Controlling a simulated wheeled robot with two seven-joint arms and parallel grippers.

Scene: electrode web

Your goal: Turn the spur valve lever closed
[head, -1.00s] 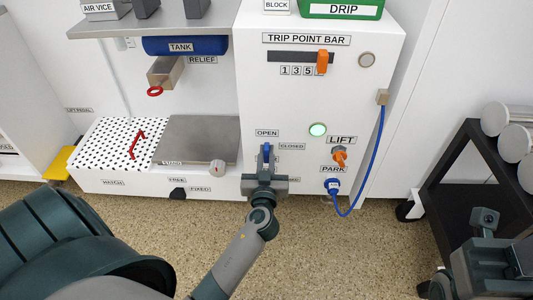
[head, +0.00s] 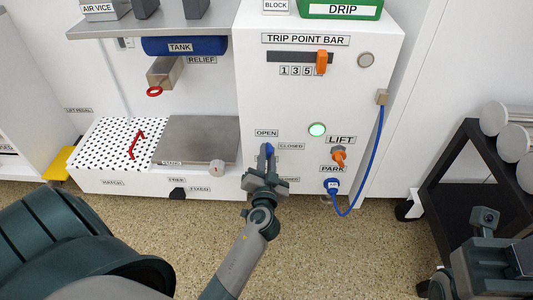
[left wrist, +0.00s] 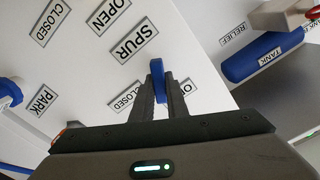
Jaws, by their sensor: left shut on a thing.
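The spur valve lever (head: 268,149) is a small blue lever on the white panel front, between the OPEN label (head: 266,133) and the CLOSED label (head: 291,146). My left gripper (head: 266,158) is shut on the lever, its body rolled at a slant. In the left wrist view the lever (left wrist: 157,66) shows between the two fingertips (left wrist: 158,88), beside the SPUR label (left wrist: 134,41). The fingers hide part of the lever and its pivot. My right arm shows at the lower right; its gripper's jaws cannot be made out.
To the right on the panel are an orange LIFT knob (head: 339,155) and a blue PARK plug (head: 332,185) with a hanging blue cable (head: 376,150). A green lamp (head: 317,129) is lit above. A dark rack (head: 446,180) stands at the right.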

